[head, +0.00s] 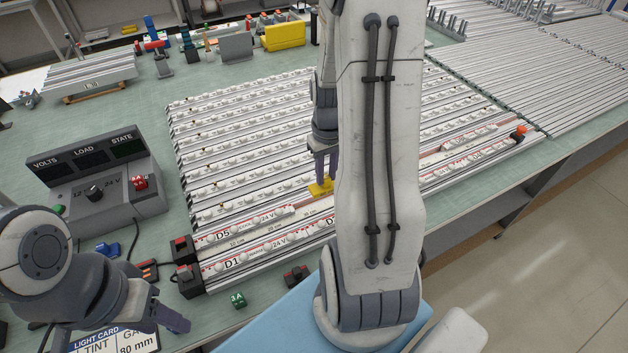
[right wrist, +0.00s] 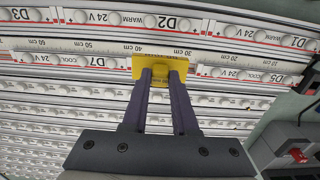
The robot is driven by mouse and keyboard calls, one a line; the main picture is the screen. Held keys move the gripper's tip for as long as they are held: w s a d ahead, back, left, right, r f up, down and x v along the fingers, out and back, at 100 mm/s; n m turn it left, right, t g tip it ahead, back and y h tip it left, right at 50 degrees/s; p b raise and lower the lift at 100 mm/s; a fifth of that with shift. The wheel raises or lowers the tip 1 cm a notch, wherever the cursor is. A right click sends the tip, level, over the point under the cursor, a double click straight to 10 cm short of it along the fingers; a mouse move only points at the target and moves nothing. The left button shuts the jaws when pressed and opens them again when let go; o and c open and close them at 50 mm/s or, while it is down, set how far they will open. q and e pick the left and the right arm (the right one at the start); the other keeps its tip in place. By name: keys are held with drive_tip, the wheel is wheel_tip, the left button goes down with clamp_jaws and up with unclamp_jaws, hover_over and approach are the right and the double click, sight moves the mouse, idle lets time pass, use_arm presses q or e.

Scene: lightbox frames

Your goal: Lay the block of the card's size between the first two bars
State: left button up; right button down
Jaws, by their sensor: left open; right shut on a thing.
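My right gripper (head: 322,168) is shut on a yellow block (head: 320,187), which also shows in the right wrist view (right wrist: 160,63). In that view the block is over the second bar (right wrist: 225,73), between its D5 and D7 stretches, its upper edge by the ruler strip (right wrist: 105,47). I cannot tell whether it touches anything. The front bar (right wrist: 205,27) carries D1, D2 and D3.
A control box (head: 95,185) stands left of the bars. Red-and-black end pieces (head: 187,265) cap the front bars. A small green piece (head: 237,299) and a red-and-black piece (head: 297,275) lie in front. My right arm hides the middle of the rack.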

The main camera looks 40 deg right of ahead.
drive_tip(key=w+f, duration=0.1)
drive_tip(key=f, duration=0.1)
drive_tip(key=w+f+p, duration=0.1)
drive_tip(key=f, duration=0.1)
drive_tip(key=w+f, duration=0.1)
drive_tip(key=shift+a+f, duration=0.4)
drive_tip(key=shift+f, duration=0.1)
drive_tip(key=shift+f, duration=0.1)
drive_tip(key=shift+f, duration=0.55)
drive_tip(key=c, duration=0.7)
unclamp_jaws()
drive_tip(key=shift+r, duration=0.1)
